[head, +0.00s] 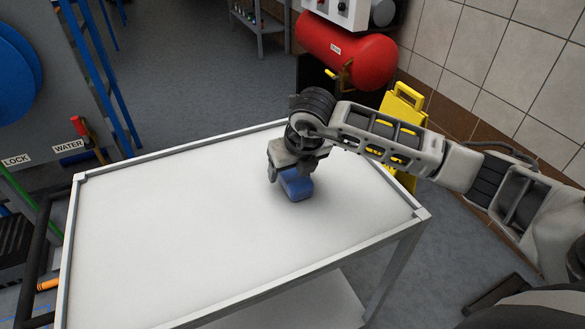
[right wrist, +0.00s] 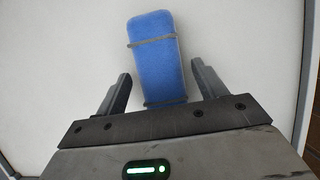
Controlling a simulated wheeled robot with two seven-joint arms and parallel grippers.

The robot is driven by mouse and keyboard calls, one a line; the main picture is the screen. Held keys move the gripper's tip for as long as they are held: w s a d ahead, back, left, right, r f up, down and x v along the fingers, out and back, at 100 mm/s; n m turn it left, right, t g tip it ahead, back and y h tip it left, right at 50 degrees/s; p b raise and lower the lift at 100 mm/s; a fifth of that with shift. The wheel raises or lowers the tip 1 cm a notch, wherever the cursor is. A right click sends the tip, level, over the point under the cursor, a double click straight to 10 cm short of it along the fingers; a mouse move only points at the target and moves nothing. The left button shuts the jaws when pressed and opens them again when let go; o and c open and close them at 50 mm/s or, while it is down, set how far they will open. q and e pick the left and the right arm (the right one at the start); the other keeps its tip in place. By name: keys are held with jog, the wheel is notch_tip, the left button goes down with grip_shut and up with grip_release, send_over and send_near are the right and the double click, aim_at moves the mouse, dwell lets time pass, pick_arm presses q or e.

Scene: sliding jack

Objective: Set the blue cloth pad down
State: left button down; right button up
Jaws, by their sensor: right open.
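The blue cloth pad (head: 295,185) lies on the white top of the cart (head: 180,240), toward its far right part. In the right wrist view the pad (right wrist: 154,60) is a blue block with two grey bands around it. My right gripper (head: 285,176) is directly over the pad. Its two fingers (right wrist: 162,82) stand apart on either side of the pad, with a gap on each side. The near end of the pad reaches between the fingers. My left gripper is not in view.
The cart top is otherwise bare, with a raised rim (head: 425,214) around it. A red tank (head: 345,50) and a yellow floor sign (head: 402,97) stand beyond the cart. A blue frame with LOCK and WATER labels (head: 70,146) stands at the left.

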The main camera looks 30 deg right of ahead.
jog(key=v, duration=1.1)
jog(key=shift+r, duration=0.2)
